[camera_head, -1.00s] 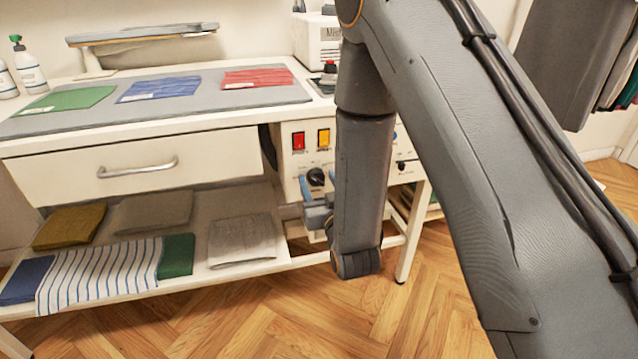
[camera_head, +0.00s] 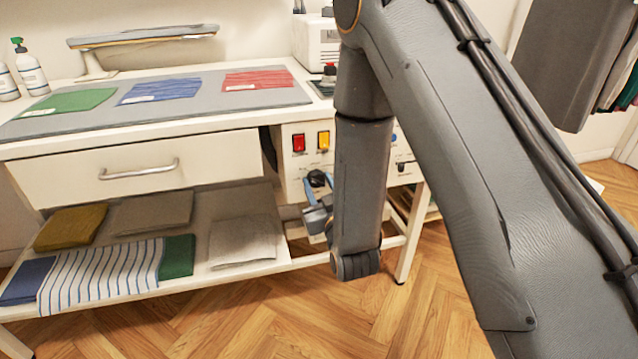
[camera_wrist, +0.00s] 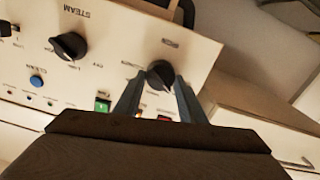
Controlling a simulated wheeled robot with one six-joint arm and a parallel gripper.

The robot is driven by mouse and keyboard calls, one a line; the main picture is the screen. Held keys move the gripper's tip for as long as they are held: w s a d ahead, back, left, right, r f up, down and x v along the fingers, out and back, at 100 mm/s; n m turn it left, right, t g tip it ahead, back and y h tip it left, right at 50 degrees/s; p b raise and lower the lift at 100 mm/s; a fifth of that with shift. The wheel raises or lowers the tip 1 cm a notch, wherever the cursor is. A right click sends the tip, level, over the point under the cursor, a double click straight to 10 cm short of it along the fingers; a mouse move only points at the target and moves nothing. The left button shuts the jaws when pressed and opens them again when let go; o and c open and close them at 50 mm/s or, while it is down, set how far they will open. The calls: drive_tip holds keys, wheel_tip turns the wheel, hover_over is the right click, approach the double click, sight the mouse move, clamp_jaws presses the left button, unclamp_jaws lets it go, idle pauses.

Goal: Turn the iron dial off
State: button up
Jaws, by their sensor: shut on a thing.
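In the head view the dial (camera_head: 316,177) shows between the blue-grey fingertips (camera_head: 317,182), below the red and yellow switches. The dial's marks are partly hidden by the fingers, so its exact setting cannot be read.
A second black knob marked STEAM (camera_wrist: 68,46) and a blue button (camera_wrist: 37,81) share the panel. A red switch (camera_head: 299,142) and yellow switch (camera_head: 323,140) sit above the dial. A drawer (camera_head: 135,168) is to the left, with a shelf of folded cloths below.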

drive_tip(key=n+p, duration=0.1)
drive_tip(key=n, duration=0.5)
drive_tip(key=shift+s+a+f+n+p, duration=0.1)
drive_tip(key=shift+a+n+p, duration=0.05)
drive_tip(key=shift+n+p, duration=0.25)
idle(0.3)
drive_tip(key=o, duration=1)
drive_tip(key=v, duration=0.7)
drive_tip(key=shift+s, duration=0.4)
drive_tip(key=shift+w, duration=0.1)
